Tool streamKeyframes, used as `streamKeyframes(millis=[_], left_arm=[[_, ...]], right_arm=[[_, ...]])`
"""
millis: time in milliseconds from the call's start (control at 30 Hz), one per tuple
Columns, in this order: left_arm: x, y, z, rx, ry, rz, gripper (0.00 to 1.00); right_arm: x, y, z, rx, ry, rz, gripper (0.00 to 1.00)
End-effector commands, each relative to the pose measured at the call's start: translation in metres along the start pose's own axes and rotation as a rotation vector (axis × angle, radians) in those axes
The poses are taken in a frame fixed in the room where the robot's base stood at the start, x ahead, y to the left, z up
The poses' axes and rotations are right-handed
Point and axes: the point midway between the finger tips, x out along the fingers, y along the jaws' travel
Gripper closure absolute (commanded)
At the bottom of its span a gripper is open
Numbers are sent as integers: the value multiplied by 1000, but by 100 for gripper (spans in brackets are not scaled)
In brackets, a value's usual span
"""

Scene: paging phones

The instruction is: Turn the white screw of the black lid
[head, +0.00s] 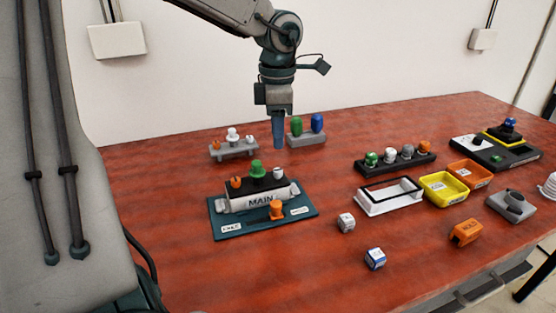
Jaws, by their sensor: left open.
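The black lid (266,185) lies on top of a white box marked MAIN (240,203), which stands on a dark teal base plate (225,219) at the left of the table. The white screw (278,173) stands upright at the right end of the lid. A green knob (256,168) and an orange piece (236,183) are also on the lid. My left gripper (278,146) points straight down behind the box, apart from the white screw. It is open with nothing seen in it, though its fingers overlap in this view. My right gripper is out of view.
A grey rack with white and orange pieces (234,151) and a grey block with green and blue knobs (306,139) flank my gripper. An orange piece (276,209) is at the box's front. A black knob rack (395,162), white frame (376,208) and bins stand right. Front left is clear.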

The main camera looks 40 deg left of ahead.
Motion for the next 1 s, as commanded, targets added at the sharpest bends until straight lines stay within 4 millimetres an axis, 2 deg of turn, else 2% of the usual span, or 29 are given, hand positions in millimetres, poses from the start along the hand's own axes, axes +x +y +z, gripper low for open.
streamKeyframes(millis=[200, 400, 600, 867, 1000], left_arm=[[45, -1, 0, -1, 0, -5, 59], [75, -1, 0, 0, -1, -3, 59], [88, 0, 0, -2, -3, -1, 59], [89, 0, 0, -1, -3, -1, 59], [89, 0, 0, -1, -3, -1, 84]], right_arm=[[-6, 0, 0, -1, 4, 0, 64], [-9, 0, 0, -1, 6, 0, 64], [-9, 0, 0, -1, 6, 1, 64], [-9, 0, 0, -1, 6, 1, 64], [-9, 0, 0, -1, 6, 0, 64]])
